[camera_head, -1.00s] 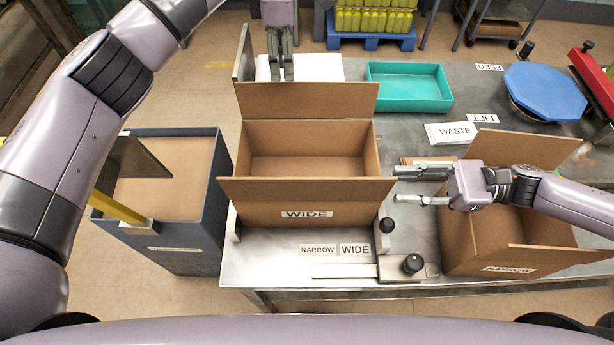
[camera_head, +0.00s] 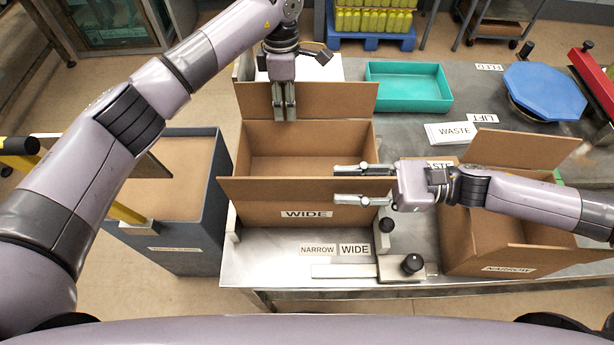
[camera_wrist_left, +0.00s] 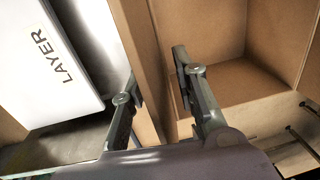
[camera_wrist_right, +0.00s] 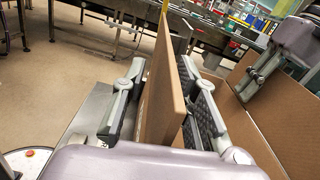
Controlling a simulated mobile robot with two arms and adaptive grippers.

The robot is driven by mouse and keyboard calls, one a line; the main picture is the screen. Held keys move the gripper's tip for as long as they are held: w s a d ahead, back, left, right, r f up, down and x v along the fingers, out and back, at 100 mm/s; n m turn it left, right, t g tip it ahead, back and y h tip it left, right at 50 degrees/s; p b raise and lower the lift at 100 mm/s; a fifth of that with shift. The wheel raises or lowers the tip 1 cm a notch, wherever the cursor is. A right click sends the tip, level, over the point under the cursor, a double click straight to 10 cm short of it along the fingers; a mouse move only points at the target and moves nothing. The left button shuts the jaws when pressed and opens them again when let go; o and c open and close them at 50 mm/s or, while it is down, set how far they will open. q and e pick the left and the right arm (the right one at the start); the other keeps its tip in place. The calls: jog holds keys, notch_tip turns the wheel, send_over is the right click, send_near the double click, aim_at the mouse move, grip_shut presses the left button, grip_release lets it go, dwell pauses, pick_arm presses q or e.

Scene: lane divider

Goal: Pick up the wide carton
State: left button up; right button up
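The wide carton (camera_head: 270,213) stands upright and open on the metal table, with a "WIDE" label on its front. My left gripper (camera_head: 284,108) is over its rear side. In the left wrist view its open fingers (camera_wrist_left: 160,95) lie either side of a cardboard panel (camera_wrist_left: 148,70), with gaps. My right gripper (camera_head: 358,184) is at the right end of the carton's front flap. In the right wrist view its open fingers (camera_wrist_right: 165,110) straddle a cardboard panel (camera_wrist_right: 168,85), with space beside it. Whether either finger touches cardboard is unclear.
A narrow carton (camera_head: 458,245) stands at right, beneath my right arm. A teal tray (camera_head: 408,104) and blue octagonal platform (camera_head: 545,92) are behind. A dark bin (camera_head: 213,205) stands left. A black-knobbed fixture (camera_head: 385,268) is in front.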

pick_arm(q)
grip_shut()
pick_arm(e)
grip_shut()
pick_arm(q)
jog(key=shift+r, duration=0.1)
